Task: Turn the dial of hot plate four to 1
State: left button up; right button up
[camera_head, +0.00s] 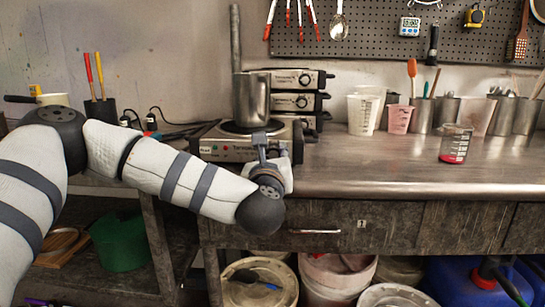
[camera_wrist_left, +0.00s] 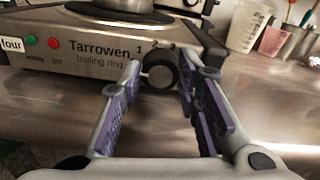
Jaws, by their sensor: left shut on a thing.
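Hot plate four (camera_head: 212,148) stands near the front of the metal counter. In the left wrist view its front panel (camera_wrist_left: 90,58) shows a "four" label, a red and a green light, and the words "Tarrowen boiling ring". Its dial (camera_wrist_left: 160,71) is a dark round knob at the right of the panel, with the numbers 1, 2 and 3 printed above it. My left gripper (camera_head: 264,147) is at the front right of the plate, its purple-padded fingers shut on the dial from both sides. The dial's pointer mark cannot be made out. My right gripper is not in view.
A tall metal pot (camera_head: 251,100) stands on or just behind the plate's ring. More hot plates (camera_head: 298,79) are stacked behind. A beaker with red liquid (camera_head: 456,144) and several cups stand to the right. The front counter (camera_head: 370,175) right of my gripper is clear.

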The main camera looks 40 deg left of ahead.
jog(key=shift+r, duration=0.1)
pick_arm(q)
jog(key=m+p, duration=0.2)
jog(key=m, duration=0.3)
jog(key=shift+d+r, duration=0.1)
jog(key=shift+r, duration=0.05)
jog(key=shift+m+p, duration=0.65)
jog(key=shift+m, duration=0.15)
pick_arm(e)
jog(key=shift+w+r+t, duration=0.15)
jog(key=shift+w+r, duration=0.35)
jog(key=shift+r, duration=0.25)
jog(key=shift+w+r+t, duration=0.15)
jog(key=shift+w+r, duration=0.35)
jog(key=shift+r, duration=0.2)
pick_arm(q)
jog(key=o, duration=1.2)
jog(key=shift+c, duration=0.2)
